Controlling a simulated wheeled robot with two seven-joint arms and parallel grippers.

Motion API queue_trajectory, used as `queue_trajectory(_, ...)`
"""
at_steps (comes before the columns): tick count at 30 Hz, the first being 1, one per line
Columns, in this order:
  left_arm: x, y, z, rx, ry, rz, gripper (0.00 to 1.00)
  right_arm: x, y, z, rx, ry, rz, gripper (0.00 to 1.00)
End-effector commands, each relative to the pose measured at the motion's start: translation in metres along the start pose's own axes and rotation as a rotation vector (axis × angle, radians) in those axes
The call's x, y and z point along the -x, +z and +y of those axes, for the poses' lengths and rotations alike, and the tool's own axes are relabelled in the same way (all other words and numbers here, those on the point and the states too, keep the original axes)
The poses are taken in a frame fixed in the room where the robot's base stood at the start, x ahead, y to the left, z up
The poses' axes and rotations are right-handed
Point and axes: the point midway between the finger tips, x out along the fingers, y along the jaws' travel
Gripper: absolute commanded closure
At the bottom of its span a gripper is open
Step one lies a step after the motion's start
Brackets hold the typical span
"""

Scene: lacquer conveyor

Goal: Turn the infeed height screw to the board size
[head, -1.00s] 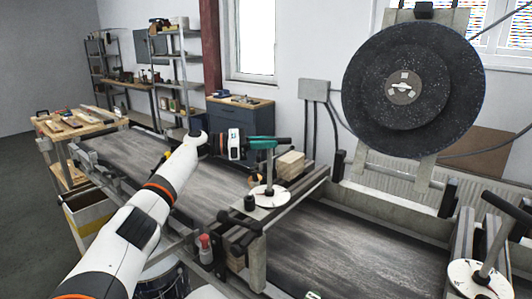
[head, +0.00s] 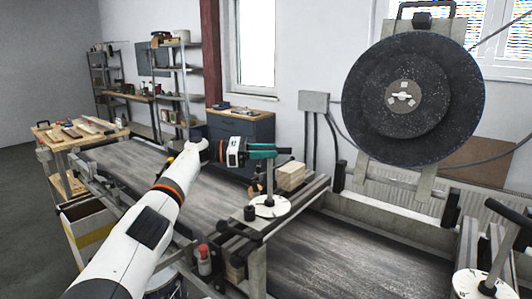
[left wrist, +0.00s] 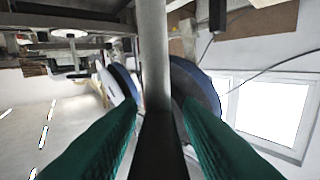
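The infeed height screw is a grey upright stem (head: 270,178) with a black bar handle on top, rising from a white round dial (head: 270,206) on the machine frame. My left gripper (head: 284,151) has green fingers and is at the top of the stem, level with the handle. In the left wrist view the grey stem (left wrist: 153,55) and the black handle (left wrist: 158,150) lie between the two fingers, with narrow gaps at the sides, so the gripper looks open around them. The dial's markings are too small to read. My right gripper is out of view.
A wooden block (head: 290,176) sits just behind the screw. A large dark disc (head: 403,97) stands at the right. A second screw with a black handle and dial (head: 484,284) is at the lower right. A red-capped bottle (head: 204,258) is on the frame's near side.

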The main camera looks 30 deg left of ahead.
Motion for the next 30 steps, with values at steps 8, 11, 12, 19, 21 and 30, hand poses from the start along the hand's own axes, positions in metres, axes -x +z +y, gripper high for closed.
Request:
queue_trajectory(8,0.000,0.001,0.000,0.001,0.001,-0.001,0.60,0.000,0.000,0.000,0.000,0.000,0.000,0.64)
queue_trajectory(11,0.003,0.002,0.000,0.001,0.000,-0.001,0.60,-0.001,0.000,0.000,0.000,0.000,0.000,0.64)
queue_trajectory(12,0.006,0.002,0.000,0.001,-0.001,-0.001,0.60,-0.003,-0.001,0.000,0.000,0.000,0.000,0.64)
queue_trajectory(19,0.047,0.004,-0.001,0.001,-0.005,0.000,0.60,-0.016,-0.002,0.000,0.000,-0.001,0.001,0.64)
queue_trajectory(21,0.065,0.003,-0.001,0.001,-0.005,0.001,0.60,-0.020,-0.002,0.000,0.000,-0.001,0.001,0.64)
queue_trajectory(30,0.110,-0.003,-0.002,0.004,-0.001,-0.001,0.60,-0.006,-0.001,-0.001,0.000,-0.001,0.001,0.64)
